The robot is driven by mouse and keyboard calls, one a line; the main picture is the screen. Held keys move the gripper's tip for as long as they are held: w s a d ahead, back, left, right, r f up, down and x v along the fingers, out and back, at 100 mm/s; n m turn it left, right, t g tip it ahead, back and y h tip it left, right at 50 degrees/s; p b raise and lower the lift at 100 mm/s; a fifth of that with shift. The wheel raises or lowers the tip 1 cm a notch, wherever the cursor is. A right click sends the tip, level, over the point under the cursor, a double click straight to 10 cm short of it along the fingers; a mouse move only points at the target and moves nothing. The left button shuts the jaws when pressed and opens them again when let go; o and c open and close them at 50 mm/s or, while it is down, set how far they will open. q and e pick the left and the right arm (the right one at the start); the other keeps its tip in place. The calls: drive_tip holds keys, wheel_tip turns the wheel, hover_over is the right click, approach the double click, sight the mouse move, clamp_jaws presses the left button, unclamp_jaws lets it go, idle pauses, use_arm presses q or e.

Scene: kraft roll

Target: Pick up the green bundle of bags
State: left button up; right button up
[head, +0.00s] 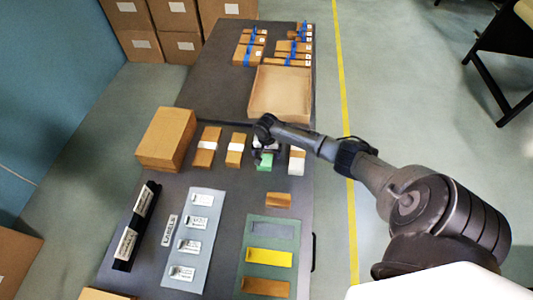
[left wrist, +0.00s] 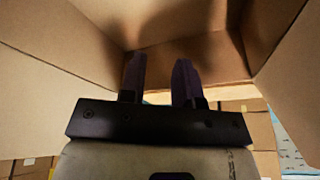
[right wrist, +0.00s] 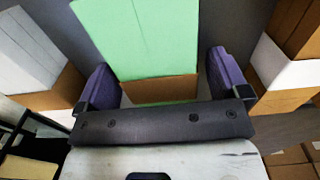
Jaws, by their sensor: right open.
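The green bundle of bags (head: 265,161) lies on the dark table in a row of banded bundles in the head view.
A closed carton (head: 166,138) is at the left, an open cardboard tray (head: 280,92) behind. A green mat (head: 251,241) and a pale label board (head: 194,239) lie in front.

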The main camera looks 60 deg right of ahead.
drive_tip(key=shift+c, duration=0.3)
drive_tip(key=c, duration=1)
